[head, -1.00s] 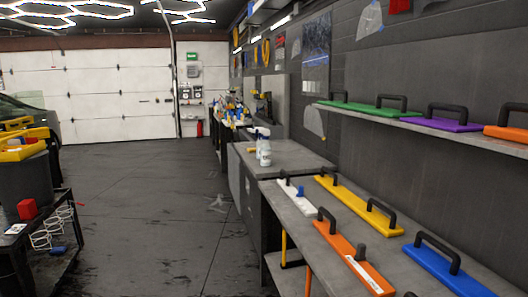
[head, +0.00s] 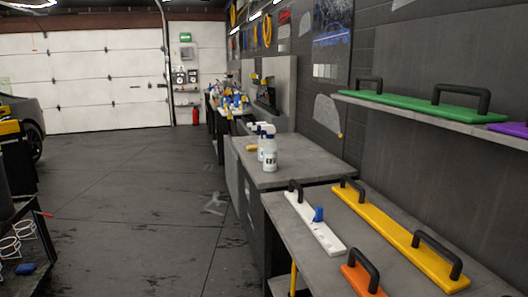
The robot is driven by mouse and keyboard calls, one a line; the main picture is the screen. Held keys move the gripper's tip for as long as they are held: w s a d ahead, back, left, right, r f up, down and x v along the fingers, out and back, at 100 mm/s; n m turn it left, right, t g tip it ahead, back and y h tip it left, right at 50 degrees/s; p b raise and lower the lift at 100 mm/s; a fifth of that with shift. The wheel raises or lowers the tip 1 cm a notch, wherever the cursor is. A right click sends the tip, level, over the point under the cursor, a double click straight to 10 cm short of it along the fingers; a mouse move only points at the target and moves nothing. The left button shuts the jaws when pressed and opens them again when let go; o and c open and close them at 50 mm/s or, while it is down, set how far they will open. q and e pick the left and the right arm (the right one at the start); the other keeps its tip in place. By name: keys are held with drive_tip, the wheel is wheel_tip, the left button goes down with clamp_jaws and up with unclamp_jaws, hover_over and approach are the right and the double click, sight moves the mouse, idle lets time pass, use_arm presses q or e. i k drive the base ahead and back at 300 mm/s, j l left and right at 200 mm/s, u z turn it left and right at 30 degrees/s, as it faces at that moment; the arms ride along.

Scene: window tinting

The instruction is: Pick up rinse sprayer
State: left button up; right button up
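Spray bottles with white bodies and blue-and-white heads stand upright close together on the grey bench at the centre. The nearest white bottle (head: 270,154) has a dark label, and another bottle (head: 261,143) stands just behind it. I cannot tell which one is the rinse sprayer. More bottles (head: 232,104) with coloured heads crowd a farther bench. Neither of my grippers shows in the head view.
The grey bench top (head: 310,160) is mostly bare. A nearer shelf holds a white squeegee board (head: 312,222), a yellow one (head: 390,230) and an orange one (head: 362,280). A dark cart (head: 30,245) stands at left. The floor (head: 140,200) between is clear.

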sight(270, 146)
drive_tip(key=i+u, duration=0.2)
drive_tip(key=i, duration=0.55)
drive_tip(key=i+j+z, duration=0.1)
drive_tip(key=i+z, duration=0.3)
drive_tip(key=i+j+z, duration=0.2)
drive_tip(key=z, duration=0.2)
